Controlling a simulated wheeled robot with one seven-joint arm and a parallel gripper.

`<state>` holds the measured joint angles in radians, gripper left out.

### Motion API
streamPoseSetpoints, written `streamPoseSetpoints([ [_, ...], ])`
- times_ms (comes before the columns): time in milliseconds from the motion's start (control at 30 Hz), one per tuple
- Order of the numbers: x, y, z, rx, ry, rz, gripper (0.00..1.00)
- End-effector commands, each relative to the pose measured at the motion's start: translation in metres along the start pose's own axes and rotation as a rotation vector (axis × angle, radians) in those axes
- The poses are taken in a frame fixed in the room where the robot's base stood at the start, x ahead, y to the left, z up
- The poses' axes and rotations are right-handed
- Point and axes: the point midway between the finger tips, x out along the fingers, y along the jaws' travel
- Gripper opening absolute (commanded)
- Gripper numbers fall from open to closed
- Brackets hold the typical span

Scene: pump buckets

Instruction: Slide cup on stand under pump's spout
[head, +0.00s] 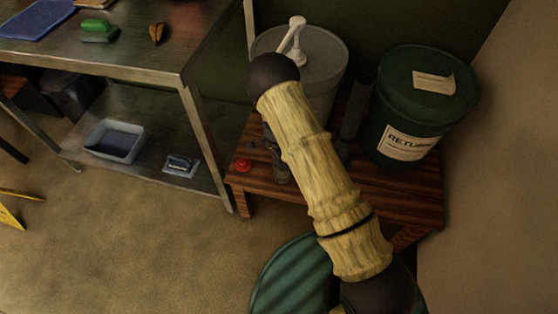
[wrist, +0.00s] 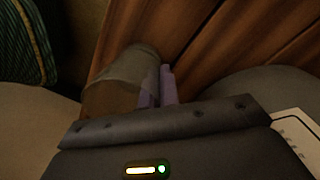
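The pump (head: 293,42) is white, with its spout angled down to the left, on top of a grey bucket (head: 325,72) on the wooden stand (head: 390,190). In the wrist view a cup (wrist: 122,85), greyish at one end and brown at the other, is on the wooden surface (wrist: 190,25). My gripper's two purple fingers (wrist: 158,87) are close together, with no visible gap for an object, beside the cup's right side. I cannot tell whether they touch it. In the head view my arm covers much of the stand, and I cannot make out the cup clearly.
A green lidded bucket (head: 425,105) with a return label stands at the stand's right. A dark upright cylinder (head: 356,105) is between the buckets. A red round thing (head: 243,165) lies near the stand's left edge. A metal table (head: 130,55) is at left.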

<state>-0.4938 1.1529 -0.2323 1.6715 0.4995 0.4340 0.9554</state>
Motion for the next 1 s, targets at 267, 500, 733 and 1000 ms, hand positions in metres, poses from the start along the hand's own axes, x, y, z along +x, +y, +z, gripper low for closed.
streamPoseSetpoints([
  [267,0.000,0.000,0.002,-0.003,-0.001,0.001,0.11],
  [500,0.000,0.000,0.002,-0.003,0.000,0.001,0.28],
  [733,-0.003,0.000,0.002,-0.003,0.000,0.000,0.28],
  [1000,-0.027,0.001,0.000,0.001,0.000,0.000,0.28],
])
